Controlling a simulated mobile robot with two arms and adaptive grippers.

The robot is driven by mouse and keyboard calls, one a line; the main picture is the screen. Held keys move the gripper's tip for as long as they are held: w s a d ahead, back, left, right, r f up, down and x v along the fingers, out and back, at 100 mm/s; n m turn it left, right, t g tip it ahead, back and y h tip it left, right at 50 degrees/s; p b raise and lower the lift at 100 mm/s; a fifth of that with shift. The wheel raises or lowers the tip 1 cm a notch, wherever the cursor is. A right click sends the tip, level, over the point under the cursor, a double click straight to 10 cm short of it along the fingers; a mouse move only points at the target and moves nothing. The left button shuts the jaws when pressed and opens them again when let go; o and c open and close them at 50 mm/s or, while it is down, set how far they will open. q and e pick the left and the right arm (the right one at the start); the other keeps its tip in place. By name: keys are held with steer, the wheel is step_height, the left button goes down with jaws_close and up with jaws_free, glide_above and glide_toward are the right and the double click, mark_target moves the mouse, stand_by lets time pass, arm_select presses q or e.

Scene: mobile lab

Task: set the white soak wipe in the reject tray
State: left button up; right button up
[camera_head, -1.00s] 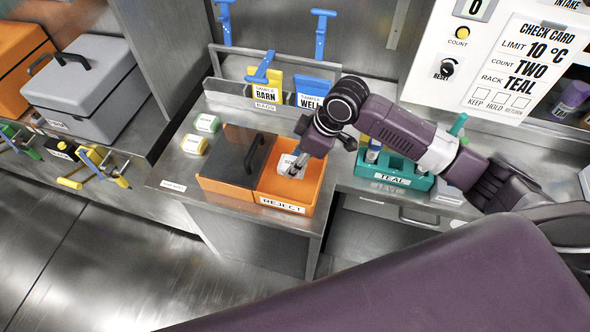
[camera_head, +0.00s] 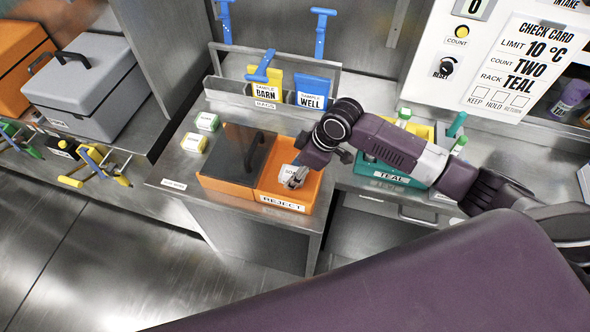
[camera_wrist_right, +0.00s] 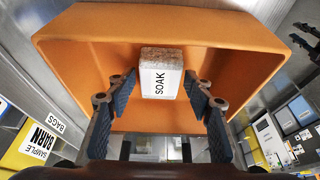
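The white soak wipe (camera_head: 289,171) is a small block inside the orange reject tray (camera_head: 279,205). In the right wrist view the wipe (camera_wrist_right: 161,80) has its SOAK label facing the camera, in front of the orange tray wall (camera_wrist_right: 80,55). My right gripper (camera_head: 294,183) reaches into the tray at the wipe. In the wrist view the right gripper's two fingers (camera_wrist_right: 160,73) stand apart on either side of the wipe, with narrow gaps showing beside it. Whether the wipe rests fully on the tray floor is hard to tell. My left gripper is not in view.
A dark lid with a handle (camera_head: 240,153) covers the bin left of the tray's open part. Two small labelled blocks (camera_head: 206,121) lie further left. A bag rack (camera_head: 262,107) stands behind. The teal rack (camera_head: 392,180) stands to the right, partly behind my arm.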

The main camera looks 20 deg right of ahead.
steer(key=b+v, duration=0.1)
steer(key=v, duration=1.1)
steer(key=shift+r, duration=0.15)
stand_by(1.1)
